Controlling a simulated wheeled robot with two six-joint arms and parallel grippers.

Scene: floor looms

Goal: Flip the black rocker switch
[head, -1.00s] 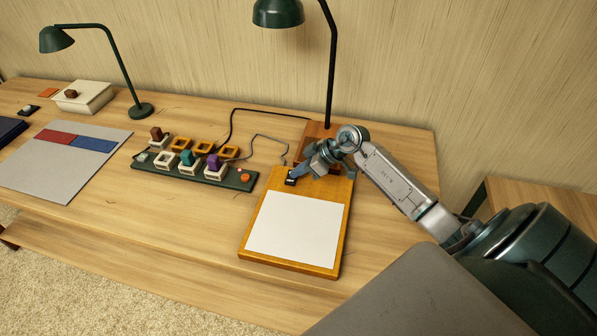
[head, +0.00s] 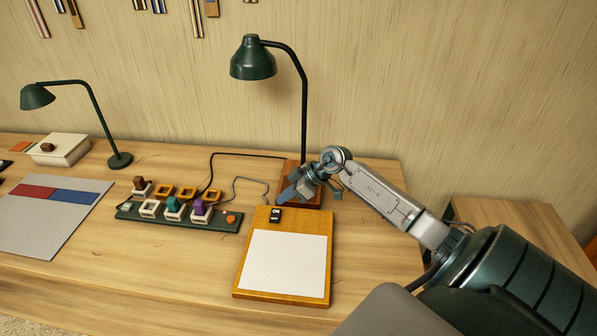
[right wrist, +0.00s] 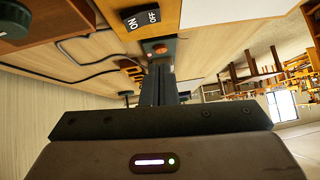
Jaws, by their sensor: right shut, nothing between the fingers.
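The black rocker switch (head: 275,215) sits at the top left of the wooden board with a white sheet (head: 285,262). Its ON label is on the far half and its OFF label on the near half. I cannot tell which half is pressed in. It also shows at the top of the right wrist view (right wrist: 141,18). My right gripper (head: 282,195) is shut and empty. It appears above and behind the switch, apart from it. In the right wrist view its shut fingers (right wrist: 159,84) point away from the camera. My left gripper is not in view.
A dark green lamp (head: 254,60) rises behind the board from a wooden base (head: 313,201). A dark strip (head: 180,217) with several coloured switches and an orange button stands to the left. Cables run behind. The table right of the board is clear.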

